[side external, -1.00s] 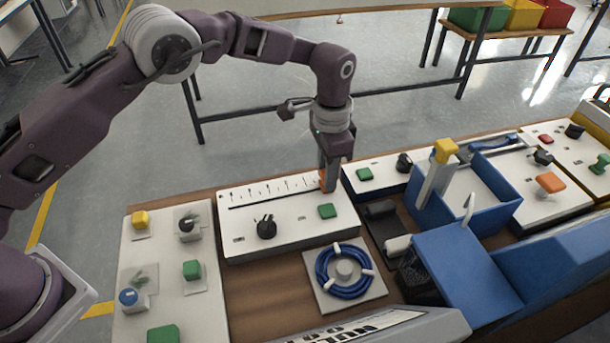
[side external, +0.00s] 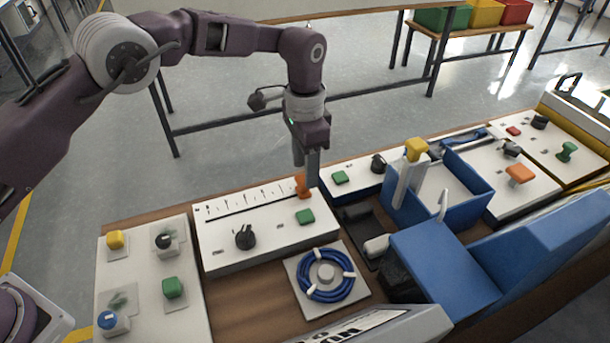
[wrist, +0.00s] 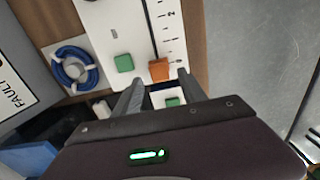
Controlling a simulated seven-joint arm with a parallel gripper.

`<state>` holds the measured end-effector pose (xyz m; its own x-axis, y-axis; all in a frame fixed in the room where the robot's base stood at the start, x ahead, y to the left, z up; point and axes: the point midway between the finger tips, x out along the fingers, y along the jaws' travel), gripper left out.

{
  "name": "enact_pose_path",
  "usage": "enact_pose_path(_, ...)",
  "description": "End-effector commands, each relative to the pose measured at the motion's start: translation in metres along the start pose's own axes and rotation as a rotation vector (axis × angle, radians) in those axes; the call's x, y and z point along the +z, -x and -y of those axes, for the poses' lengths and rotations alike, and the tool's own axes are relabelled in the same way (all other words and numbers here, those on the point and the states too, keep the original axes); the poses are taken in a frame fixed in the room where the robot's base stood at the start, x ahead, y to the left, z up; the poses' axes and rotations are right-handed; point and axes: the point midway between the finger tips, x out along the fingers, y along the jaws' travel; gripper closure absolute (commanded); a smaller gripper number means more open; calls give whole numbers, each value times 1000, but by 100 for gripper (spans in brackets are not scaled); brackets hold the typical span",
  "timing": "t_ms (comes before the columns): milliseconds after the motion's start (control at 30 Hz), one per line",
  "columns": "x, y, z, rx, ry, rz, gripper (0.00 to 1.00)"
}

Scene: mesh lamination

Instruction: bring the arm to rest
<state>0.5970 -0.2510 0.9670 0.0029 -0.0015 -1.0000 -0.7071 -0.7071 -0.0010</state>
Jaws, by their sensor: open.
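My gripper (side external: 309,176) is open and empty, pointing down at the right end of the slider panel (side external: 215,237). An orange slider knob (side external: 300,187) stands at the right end of the panel's scale, just left of my fingers in the side view. In the wrist view my two fingers (wrist: 160,88) are spread apart, with the orange knob (wrist: 159,70) just beyond the tips and not gripped. The exact height of the fingertips above the panel is hard to tell.
A green button (side external: 305,217) and a black dial (side external: 246,237) are on the same panel. A blue cable coil (side external: 326,305) lies in front. A blue bin (side external: 465,205) with a yellow-topped post (side external: 415,150) stands to the right. Open floor lies behind the bench.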

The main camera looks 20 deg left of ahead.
Motion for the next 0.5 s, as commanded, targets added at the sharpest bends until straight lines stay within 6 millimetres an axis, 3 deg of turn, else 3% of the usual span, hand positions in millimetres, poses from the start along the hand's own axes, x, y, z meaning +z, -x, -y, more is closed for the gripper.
enact_pose_path(200, 0, 33, 0, -1, 0, -2, 51)
enact_pose_path(500, 0, 36, 0, 0, 0, -1, 51)
